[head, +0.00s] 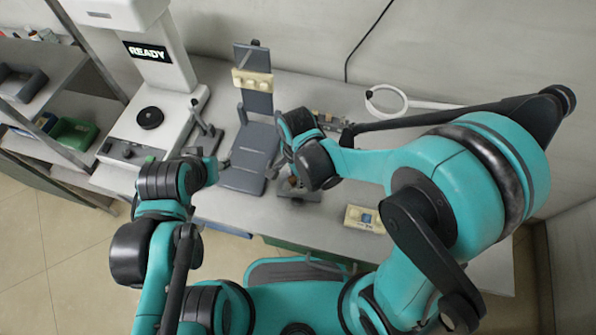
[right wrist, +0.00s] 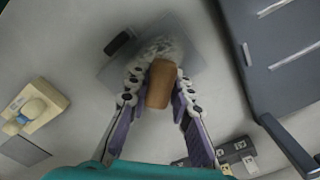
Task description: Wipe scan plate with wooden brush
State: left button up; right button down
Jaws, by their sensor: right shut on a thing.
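The wooden brush (right wrist: 161,85) has a tan handle and pale bristles. My right gripper (right wrist: 157,82) is shut on its handle, with a finger on either side. In the right wrist view the bristle end lies over the grey, square scan plate (right wrist: 118,68), which has a dark bar at one edge. I cannot tell whether the bristles touch the plate. In the head view my right wrist and arm mostly hide the right gripper (head: 294,181) and the plate (head: 312,196).
A grey stand (head: 247,160) stands just left of the plate. A cream block (head: 364,218) with a blue part lies to its right. A white machine (head: 150,120) reading READY is at the left. A ring magnifier (head: 386,100) is at the back. Bench between plate and cream block is clear.

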aim_at(302, 199)
jog(key=shift+s+a, duration=0.25)
jog(key=shift+s, duration=0.6)
jog(key=shift+s+a, duration=0.25)
jog(key=shift+s, duration=0.55)
jog(key=shift+s+a, duration=0.25)
jog(key=shift+s, duration=0.6)
jog(key=shift+s+d, duration=0.15)
jog(key=shift+d, duration=0.5)
jog(key=shift+w+d, duration=0.3)
jog(key=shift+w, duration=0.6)
jog(key=shift+w+d, duration=0.25)
jog(key=shift+w, duration=0.6)
jog(key=shift+w+d+b, duration=0.25)
jog(key=shift+w, duration=0.5)
jog(key=shift+w+d+b, duration=0.25)
jog(key=shift+w, duration=0.5)
jog(key=shift+s+d, duration=0.1)
jog(key=shift+d, duration=0.55)
jog(key=shift+s+a, duration=0.3)
jog(key=shift+s, duration=0.6)
jog(key=shift+s+a, duration=0.25)
jog(key=shift+s, duration=0.6)
jog(key=shift+s+a, duration=0.3)
jog(key=shift+s, duration=0.55)
jog(key=shift+s+a, duration=0.25)
jog(key=shift+s, duration=0.55)
jog(key=shift+r+p, duration=0.15)
jog(key=shift+p, duration=0.15)
